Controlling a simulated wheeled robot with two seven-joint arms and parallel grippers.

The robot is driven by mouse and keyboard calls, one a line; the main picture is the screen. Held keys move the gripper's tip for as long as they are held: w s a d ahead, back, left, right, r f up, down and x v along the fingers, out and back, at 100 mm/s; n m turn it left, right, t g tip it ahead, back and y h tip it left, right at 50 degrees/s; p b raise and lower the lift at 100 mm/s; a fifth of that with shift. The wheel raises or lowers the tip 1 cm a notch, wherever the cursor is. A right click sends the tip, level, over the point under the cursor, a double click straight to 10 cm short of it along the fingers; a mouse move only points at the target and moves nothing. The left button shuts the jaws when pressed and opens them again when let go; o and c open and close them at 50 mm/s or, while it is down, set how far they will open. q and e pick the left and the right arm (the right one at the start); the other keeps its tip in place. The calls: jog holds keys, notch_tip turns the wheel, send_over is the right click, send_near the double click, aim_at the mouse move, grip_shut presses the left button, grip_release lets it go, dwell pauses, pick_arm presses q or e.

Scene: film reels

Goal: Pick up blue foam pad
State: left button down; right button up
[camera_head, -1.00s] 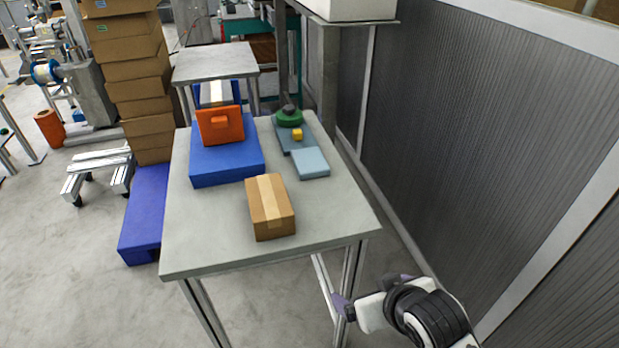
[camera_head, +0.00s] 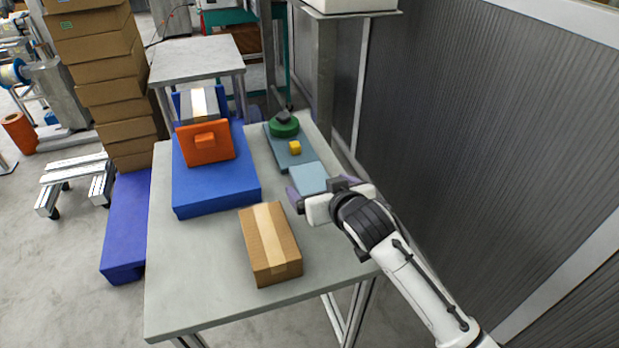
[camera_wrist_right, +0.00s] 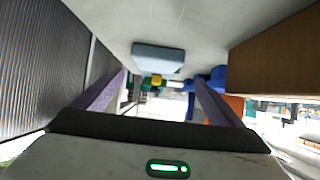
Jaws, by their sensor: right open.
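The light blue foam pad (camera_head: 308,176) lies flat on the grey table, at the near end of a darker blue-grey plate. It also shows in the right wrist view (camera_wrist_right: 158,56), ahead between the fingers. My right gripper (camera_head: 315,190) is open and empty, with its purple fingers at the pad's near side. The arm hides part of the pad's near right corner in the head view. In the wrist view the pad is still beyond the fingertips and apart from them. My left gripper is not in view.
A taped cardboard box (camera_head: 270,245) stands at the table's front, left of my right gripper. A large blue block (camera_head: 215,195) with an orange piece (camera_head: 205,143) lies at left. A green round part (camera_head: 284,127) and yellow cube (camera_head: 294,147) sit behind the pad. A ribbed wall (camera_head: 480,130) is at right.

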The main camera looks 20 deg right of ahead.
aim_at(312, 179)
jog(key=shift+d+x, duration=0.15)
jog(key=shift+x, duration=1.55)
jog(key=shift+d+x, duration=0.2)
jog(key=shift+x, duration=1.55)
jog(key=c, duration=1.1)
